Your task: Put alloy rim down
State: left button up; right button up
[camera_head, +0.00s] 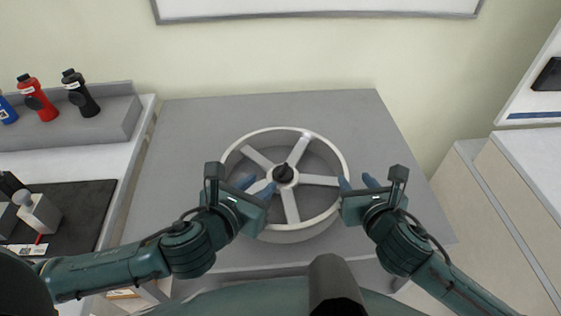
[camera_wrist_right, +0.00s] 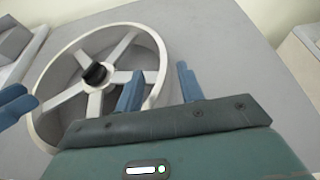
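The alloy rim (camera_head: 291,133) is a light grey five-spoke wheel with a black piece (camera_head: 284,173) at its hub. It lies flat, spokes up, on the grey table (camera_head: 190,125). My left gripper (camera_head: 255,186) is at the rim's left side, its two blue fingers apart; its body hides part of the rim edge. My right gripper (camera_head: 358,182) is at the rim's right edge, fingers apart. In the right wrist view, the right gripper (camera_wrist_right: 160,88) has one finger inside the rim (camera_wrist_right: 161,50) and one outside, with a gap at the wall.
At the left, a red bottle (camera_head: 38,98), a black bottle (camera_head: 80,93) and a blue one stand on a grey ledge. Below is a black mat (camera_head: 75,210) with small items. A pale cabinet (camera_head: 490,215) stands at the right. The table behind the rim is clear.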

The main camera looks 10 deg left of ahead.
jog(key=v, duration=0.6)
jog(key=shift+s, duration=0.25)
jog(key=shift+r, duration=0.1)
